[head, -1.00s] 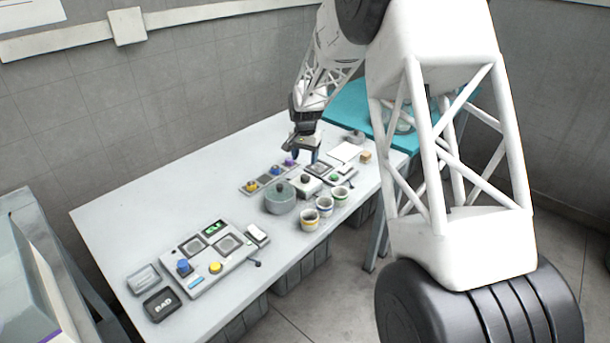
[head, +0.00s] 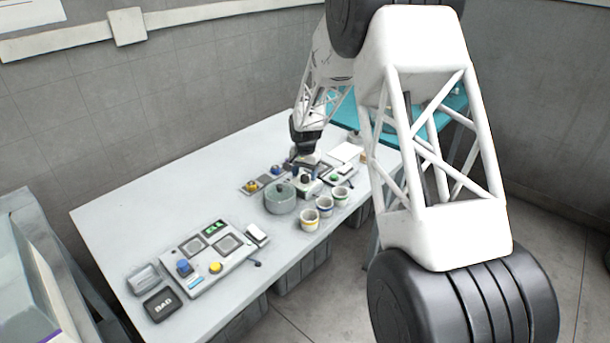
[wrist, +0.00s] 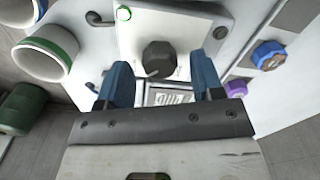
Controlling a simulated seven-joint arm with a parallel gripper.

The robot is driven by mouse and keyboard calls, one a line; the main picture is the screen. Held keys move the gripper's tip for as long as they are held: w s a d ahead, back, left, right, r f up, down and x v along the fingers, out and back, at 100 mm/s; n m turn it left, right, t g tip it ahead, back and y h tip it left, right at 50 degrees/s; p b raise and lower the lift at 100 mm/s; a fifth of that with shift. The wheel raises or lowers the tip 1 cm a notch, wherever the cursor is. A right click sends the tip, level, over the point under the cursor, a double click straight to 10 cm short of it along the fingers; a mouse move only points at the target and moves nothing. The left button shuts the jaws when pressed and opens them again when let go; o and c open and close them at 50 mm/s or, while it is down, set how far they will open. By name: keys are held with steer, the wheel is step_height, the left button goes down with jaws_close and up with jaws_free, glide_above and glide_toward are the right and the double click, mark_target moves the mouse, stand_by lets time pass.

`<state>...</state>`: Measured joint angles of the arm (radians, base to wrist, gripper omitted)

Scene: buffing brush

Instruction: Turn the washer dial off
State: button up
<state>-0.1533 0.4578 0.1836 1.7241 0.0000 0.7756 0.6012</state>
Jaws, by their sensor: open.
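The dial is a dark grey faceted knob (wrist: 158,58) on a white box (wrist: 185,28). In the wrist view it lies between the tips of my open gripper (wrist: 161,66), with a gap showing on either side. A small light pointer mark shows at the knob's lower edge. In the head view the dial (head: 305,179) shows just in front of my gripper (head: 303,166). I cannot tell whether the fingers touch it.
A lidded grey pot (head: 281,200) stands left of the dial. Several cups (head: 325,207) stand in front. Blue (wrist: 268,55) and purple (wrist: 236,88) knobs sit close to my gripper. A larger control panel (head: 209,256) is at the near left.

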steer(key=shift+f, duration=0.4)
steer(key=c, duration=0.9)
steer(key=shift+n, duration=0.4)
steer(key=n, duration=0.3)
steer(key=shift+r, duration=0.1)
steer(key=n, duration=0.5)
